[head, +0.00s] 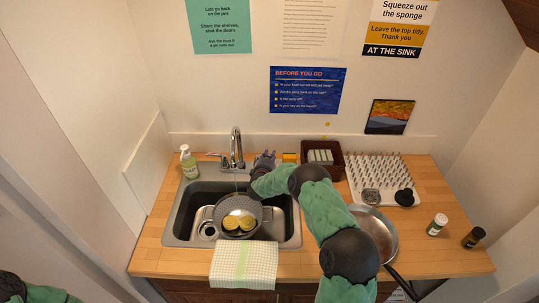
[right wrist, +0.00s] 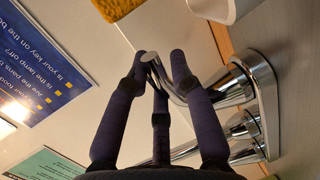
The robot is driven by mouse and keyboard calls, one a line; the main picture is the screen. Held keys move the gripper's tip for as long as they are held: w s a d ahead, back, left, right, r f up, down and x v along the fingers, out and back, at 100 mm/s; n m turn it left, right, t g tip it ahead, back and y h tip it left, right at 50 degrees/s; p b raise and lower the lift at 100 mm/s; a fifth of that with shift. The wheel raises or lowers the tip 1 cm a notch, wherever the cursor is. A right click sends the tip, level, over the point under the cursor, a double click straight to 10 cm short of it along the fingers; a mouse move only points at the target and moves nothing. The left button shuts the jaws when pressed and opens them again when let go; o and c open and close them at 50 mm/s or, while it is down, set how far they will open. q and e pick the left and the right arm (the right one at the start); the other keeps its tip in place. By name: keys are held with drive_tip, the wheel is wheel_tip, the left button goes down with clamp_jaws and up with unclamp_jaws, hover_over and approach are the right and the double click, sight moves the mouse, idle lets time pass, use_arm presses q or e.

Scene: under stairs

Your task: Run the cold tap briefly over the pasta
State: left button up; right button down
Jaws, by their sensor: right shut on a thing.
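A thin pale streak shows below the spout, perhaps water. My right gripper (head: 264,159) is beside the tap, to the right of the spout. In the right wrist view its dark fingers (right wrist: 158,72) are shut around the end of a chrome tap lever (right wrist: 178,90). Only my left arm's green sleeve shows at lower left; its gripper is out of view.
A soap bottle (head: 188,162) stands left of the tap. A yellow sponge (head: 289,157) and brown caddy (head: 323,172) are to its right. A peg rack (head: 372,172), metal pan (head: 376,228) and two jars (head: 437,224) fill the right. A checked towel (head: 244,265) hangs in front.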

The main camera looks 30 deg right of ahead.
drive_tip(key=m+g+h, duration=0.1)
drive_tip(key=s+a+m+g+h, duration=0.1)
drive_tip(key=m+g+h, duration=0.1)
drive_tip(key=shift+a+f+g, duration=0.1)
drive_tip(key=shift+a+g, duration=0.1)
drive_tip(key=shift+g, duration=0.1)
drive_tip(key=shift+s+a+m+g+h+b, duration=0.1)
drive_tip(key=shift+a+m+g+h+b, duration=0.15)
drive_tip(key=shift+m+g, duration=0.45)
drive_tip(key=shift+s+a+m+g+h, duration=0.1)
drive_tip(key=shift+a+m+g+h, duration=0.2)
drive_tip(key=shift+m+g, duration=0.4)
drive_tip(key=shift+s+a+m+g+h+b, duration=0.15)
drive_tip(key=shift+m+g+h, duration=0.2)
drive_tip(key=shift+m+g, duration=0.35)
drive_tip(key=shift+g, duration=0.3)
drive_tip(key=c, duration=1)
unclamp_jaws()
drive_tip(key=shift+c, duration=0.2)
